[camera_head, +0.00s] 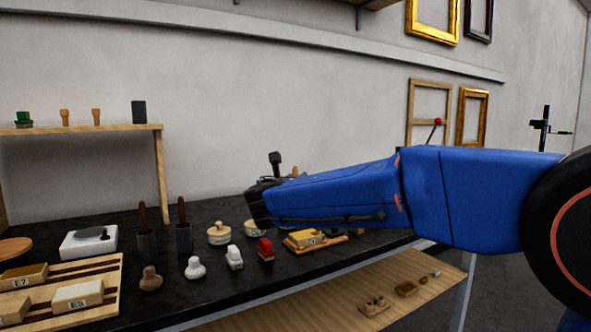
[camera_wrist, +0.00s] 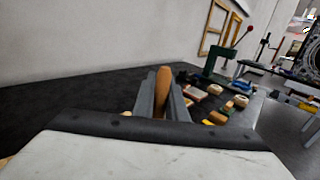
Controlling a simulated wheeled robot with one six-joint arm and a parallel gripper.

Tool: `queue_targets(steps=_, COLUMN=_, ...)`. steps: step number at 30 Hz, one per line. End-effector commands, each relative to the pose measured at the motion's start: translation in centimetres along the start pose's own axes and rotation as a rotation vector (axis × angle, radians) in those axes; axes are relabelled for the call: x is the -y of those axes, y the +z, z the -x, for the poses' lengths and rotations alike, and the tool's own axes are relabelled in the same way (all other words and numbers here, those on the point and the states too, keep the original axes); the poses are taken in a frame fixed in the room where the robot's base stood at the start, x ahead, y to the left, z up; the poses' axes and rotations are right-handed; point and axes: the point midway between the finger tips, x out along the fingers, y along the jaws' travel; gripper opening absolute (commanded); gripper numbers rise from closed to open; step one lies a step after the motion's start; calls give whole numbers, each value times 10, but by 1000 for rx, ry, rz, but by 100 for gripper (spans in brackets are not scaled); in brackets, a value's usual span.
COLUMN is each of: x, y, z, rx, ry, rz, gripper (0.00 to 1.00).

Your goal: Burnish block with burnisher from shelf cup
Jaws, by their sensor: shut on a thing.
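My gripper (camera_wrist: 162,92) is shut on an orange-brown wooden-handled tool (camera_wrist: 163,85), which stands up between the two grey fingers in the wrist view. The tool's working end is hidden, so I cannot tell its tip. In the head view the dark end of my arm hangs over the bench and its fingers are not clear. A gilded block (camera_head: 305,238) lies on a wooden board (camera_head: 335,239) just right of and below the arm's end. A dark cup (camera_head: 139,112) stands on the small wall shelf at left; no tool shows above its rim.
The shelf (camera_head: 85,129) also bears a green item and two small wooden pieces. On the black bench stand two dark cups with dark red handles (camera_head: 183,235), stampers, a red-topped brush (camera_head: 265,249) and a slatted rack (camera_head: 108,283) of labelled blocks. A green press (camera_wrist: 225,65) stands beyond.

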Motion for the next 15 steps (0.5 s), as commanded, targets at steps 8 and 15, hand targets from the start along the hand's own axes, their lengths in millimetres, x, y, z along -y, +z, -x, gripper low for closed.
queue_targets(steps=8, x=11, y=25, z=-5, rx=0, ry=-3, rz=-1, gripper=0)
queue_targets(steps=15, x=14, y=32, z=-6, rx=1, ry=-4, rz=0, gripper=0)
